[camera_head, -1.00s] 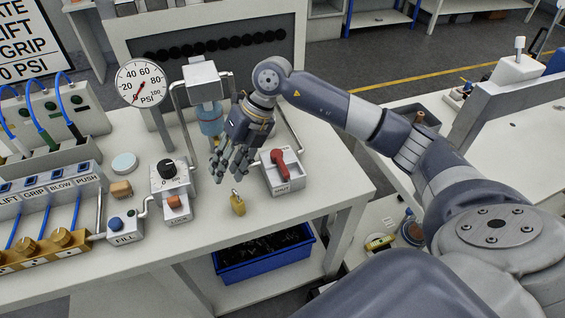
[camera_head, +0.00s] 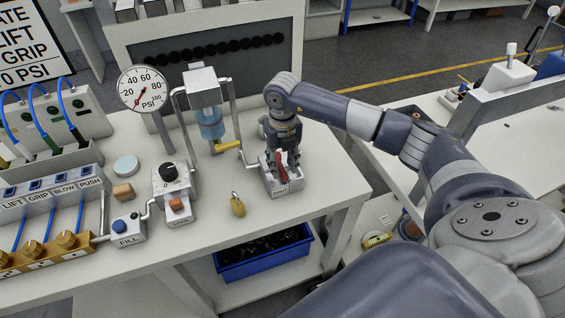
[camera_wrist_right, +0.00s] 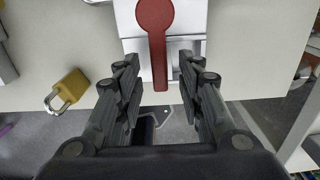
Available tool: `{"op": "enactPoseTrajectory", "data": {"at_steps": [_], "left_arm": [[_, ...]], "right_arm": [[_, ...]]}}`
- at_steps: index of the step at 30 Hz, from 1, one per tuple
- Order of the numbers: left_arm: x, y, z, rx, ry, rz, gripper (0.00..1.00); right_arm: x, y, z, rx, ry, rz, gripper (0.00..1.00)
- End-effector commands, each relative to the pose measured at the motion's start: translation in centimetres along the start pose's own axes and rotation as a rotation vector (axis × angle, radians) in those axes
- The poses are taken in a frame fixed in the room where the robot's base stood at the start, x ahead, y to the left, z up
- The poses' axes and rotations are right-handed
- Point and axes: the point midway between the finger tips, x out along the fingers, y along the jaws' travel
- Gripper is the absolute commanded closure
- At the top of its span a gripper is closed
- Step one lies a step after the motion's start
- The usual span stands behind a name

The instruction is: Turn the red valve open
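The red valve (camera_head: 282,169) is a red lever on a small white box (camera_head: 293,186) near the right edge of the bench. In the right wrist view the red valve (camera_wrist_right: 156,35) has a round hub at the top, and its handle points down between my fingers. My right gripper (camera_head: 283,165) reaches down over the valve from above. In the right wrist view my right gripper (camera_wrist_right: 157,75) is open, one finger on each side of the handle, with gaps showing on both sides. My left gripper is not in view.
A brass padlock (camera_head: 237,206) lies on the bench left of the valve. A pressure gauge (camera_head: 142,90), a blue-filled cylinder (camera_head: 211,125) with a yellow handle (camera_head: 228,146), and a knob box (camera_head: 172,180) stand further left. A blue bin (camera_head: 262,262) sits on the shelf below.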

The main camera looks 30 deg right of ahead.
Motion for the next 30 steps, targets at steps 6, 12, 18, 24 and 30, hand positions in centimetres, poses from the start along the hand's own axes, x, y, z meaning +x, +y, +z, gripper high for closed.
{"op": "enactPoseTrajectory", "data": {"at_steps": [6, 12, 18, 24, 30], "left_arm": [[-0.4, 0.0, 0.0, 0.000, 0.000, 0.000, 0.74], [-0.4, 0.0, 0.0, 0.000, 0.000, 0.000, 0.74], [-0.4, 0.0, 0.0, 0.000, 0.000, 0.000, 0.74], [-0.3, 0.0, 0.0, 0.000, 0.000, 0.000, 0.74], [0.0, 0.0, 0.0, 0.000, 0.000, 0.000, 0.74]], "right_arm": [[1.4, 0.0, 0.0, -0.002, 0.000, 0.000, 0.65], [1.4, 0.0, 0.0, -0.002, 0.000, 0.000, 0.65], [1.4, 0.0, 0.0, -0.002, 0.000, 0.001, 1.00], [1.4, 0.0, 0.0, -0.002, 0.000, 0.001, 1.00], [1.5, -0.8, -0.2, -0.019, 0.000, 0.000, 1.00]]}}
